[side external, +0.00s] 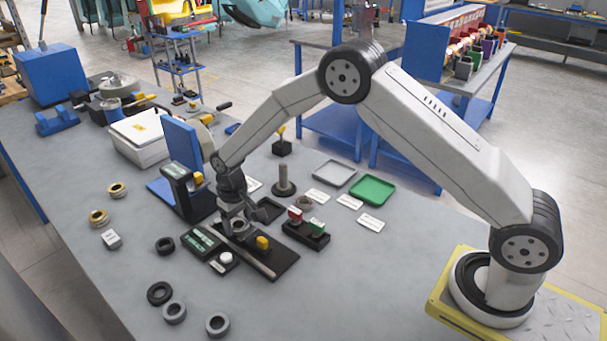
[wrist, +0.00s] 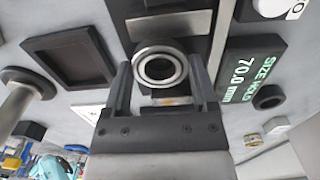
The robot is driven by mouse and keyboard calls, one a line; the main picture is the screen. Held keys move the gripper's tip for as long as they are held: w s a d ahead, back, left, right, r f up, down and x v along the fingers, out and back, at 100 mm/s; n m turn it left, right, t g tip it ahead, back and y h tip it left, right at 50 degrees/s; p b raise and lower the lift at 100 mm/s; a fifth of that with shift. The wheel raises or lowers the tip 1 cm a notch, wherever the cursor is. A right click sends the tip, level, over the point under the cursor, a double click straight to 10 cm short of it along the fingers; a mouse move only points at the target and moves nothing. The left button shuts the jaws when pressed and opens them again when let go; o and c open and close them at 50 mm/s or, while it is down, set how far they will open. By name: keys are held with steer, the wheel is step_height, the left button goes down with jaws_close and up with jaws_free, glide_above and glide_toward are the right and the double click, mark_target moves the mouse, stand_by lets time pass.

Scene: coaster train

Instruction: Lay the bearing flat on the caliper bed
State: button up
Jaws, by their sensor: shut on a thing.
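My gripper (side external: 238,224) is low over the caliper at the middle of the bench, pointing down. In the wrist view my gripper (wrist: 160,66) has one finger on each side of the bearing (wrist: 181,68), a steel ring with a dark inner band, and is shut on it. The ring's round face and open hole face the wrist camera. Behind it lies the black caliper bed (side external: 280,266) with a metal rail and a yellow block. The bed (wrist: 198,18) also shows in the wrist view. I cannot tell whether the ring touches the bed.
A size display reading 70.0 mm (wrist: 252,68) stands beside the bed. A black square tray (wrist: 36,46) and a post (side external: 284,178) are close by. Several loose rings lie at the front left; a green tray (side external: 372,190) is behind right.

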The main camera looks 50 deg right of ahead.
steer(key=shift+f, duration=0.2)
steer(key=o, duration=1.1)
steer(key=shift+o, duration=0.2)
step_height(320, 180, up, 7)
steer(key=shift+r, duration=0.4)
steer(key=s+d+r+t, duration=0.1)
steer(key=s+d, duration=0.3)
steer(key=s, duration=0.8)
steer(key=s+d+r+t, duration=0.1)
steer(key=s+d, duration=0.3)
steer(key=s, duration=0.8)
steer(key=shift+s+r+t, duration=0.2)
steer(key=shift+r+t, duration=0.1)
steer(key=shift+r, duration=0.6)
